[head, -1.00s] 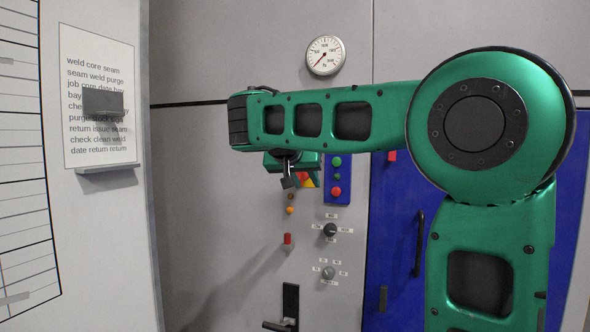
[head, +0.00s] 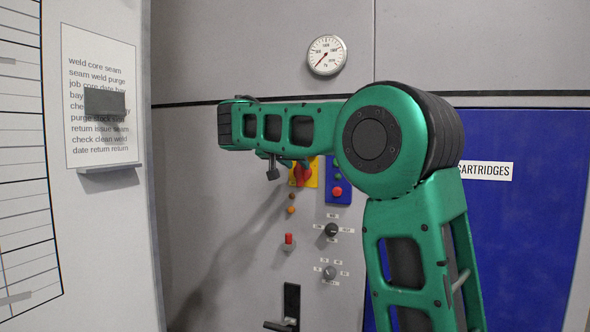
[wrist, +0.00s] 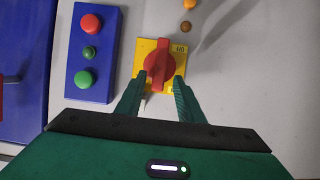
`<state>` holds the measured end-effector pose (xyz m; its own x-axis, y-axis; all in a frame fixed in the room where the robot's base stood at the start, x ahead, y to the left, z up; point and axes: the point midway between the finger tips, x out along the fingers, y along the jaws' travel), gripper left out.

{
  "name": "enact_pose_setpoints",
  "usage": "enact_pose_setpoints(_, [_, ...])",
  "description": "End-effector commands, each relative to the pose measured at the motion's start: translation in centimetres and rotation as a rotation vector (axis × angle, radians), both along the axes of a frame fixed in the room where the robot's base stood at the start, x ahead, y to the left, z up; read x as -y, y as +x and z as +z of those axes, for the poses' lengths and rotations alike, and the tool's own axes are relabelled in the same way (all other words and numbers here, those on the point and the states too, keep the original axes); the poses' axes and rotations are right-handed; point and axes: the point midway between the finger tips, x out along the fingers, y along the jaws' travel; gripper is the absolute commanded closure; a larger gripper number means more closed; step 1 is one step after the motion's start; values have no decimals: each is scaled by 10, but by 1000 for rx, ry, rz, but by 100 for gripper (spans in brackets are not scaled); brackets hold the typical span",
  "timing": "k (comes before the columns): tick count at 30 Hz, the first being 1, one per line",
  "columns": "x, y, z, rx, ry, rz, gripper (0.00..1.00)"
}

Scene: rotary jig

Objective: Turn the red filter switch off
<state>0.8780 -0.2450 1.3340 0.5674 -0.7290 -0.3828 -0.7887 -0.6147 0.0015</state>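A red rotary switch knob (wrist: 160,60) sits on a square yellow plate (wrist: 142,50) on the grey panel. Its bar handle stands nearly upright in the wrist view, and an upside-down ON mark is at the plate's corner. In the head view the red knob (head: 303,175) shows just below my forearm, partly covered. My gripper (wrist: 159,78) is open, its two green fingers on either side of the handle's lower end. I cannot tell whether they touch it. The fingers are not clear in the head view. No label naming the switch is readable.
A blue box with green and red buttons (wrist: 88,80) is beside the switch. Orange lamps (head: 291,210), a small red switch (head: 288,240), two rotary dials (head: 331,230) and a door handle (head: 290,305) are below. A gauge (head: 327,55) is above. A blue cartridge cabinet (head: 530,230) is right.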

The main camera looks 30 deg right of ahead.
Motion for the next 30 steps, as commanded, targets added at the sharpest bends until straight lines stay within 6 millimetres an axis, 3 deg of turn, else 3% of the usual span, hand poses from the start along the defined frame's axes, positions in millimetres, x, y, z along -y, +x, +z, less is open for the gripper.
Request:
enact_pose_setpoints(14, [11, 8, -6, 0, 0, 0, 66])
enact_pose_setpoints(19, [11, 8, -6, 0, 0, 0, 100])
enact_pose_setpoints(30, [12, 8, -7, 19, 16, 0, 100])
